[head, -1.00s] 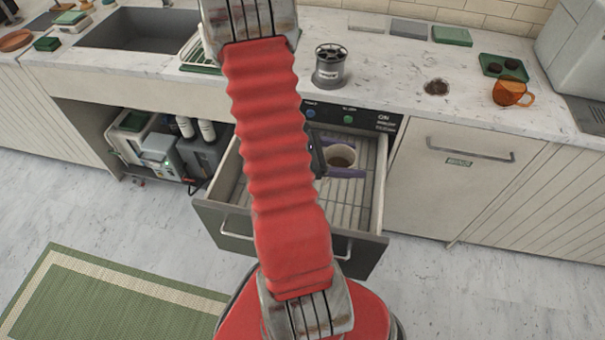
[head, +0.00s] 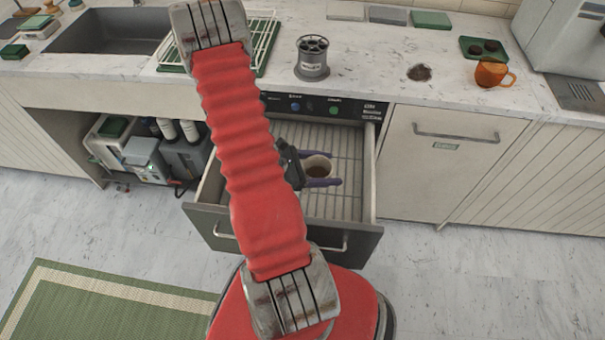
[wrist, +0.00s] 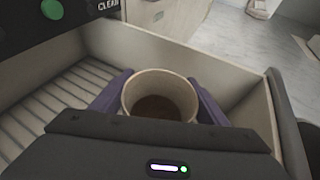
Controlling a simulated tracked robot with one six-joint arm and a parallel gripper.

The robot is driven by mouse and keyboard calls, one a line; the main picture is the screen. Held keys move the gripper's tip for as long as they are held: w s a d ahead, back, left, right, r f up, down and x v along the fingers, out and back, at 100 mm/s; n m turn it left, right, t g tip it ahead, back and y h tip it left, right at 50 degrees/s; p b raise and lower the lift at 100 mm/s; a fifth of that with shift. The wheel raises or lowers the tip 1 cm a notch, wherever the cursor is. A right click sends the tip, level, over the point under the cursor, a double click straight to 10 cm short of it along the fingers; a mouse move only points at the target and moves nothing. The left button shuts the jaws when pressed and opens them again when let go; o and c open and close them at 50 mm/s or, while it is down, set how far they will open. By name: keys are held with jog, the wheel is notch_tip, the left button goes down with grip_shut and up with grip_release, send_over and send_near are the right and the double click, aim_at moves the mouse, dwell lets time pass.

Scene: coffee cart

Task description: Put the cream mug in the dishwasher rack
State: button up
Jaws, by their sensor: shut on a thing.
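The cream mug (head: 318,167) is upright between the two purple fingers of my gripper (head: 322,170), over the open dishwasher drawer. In the wrist view the mug (wrist: 160,95) shows its open top with dark brown inside, and my gripper (wrist: 158,100) is shut on its sides. The dishwasher rack (head: 345,203) is a ribbed, pale floor inside the pulled-out drawer; its slats (wrist: 50,110) also show at left in the wrist view. I cannot tell whether the mug's base touches the rack. My red arm hides the drawer's left part.
The drawer front (head: 350,240) and its side walls stand around the mug. On the counter are an orange mug (head: 491,73), a green tray (head: 470,46), a grey canister (head: 312,60) and a dish drainer (head: 262,45). A green rug (head: 95,310) lies on the floor.

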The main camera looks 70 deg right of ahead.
jog(key=shift+f, duration=2.8)
jog(key=shift+f, duration=2.1)
jog(key=shift+f, duration=0.1)
jog(key=o, duration=1.3)
jog(key=v, duration=1.2)
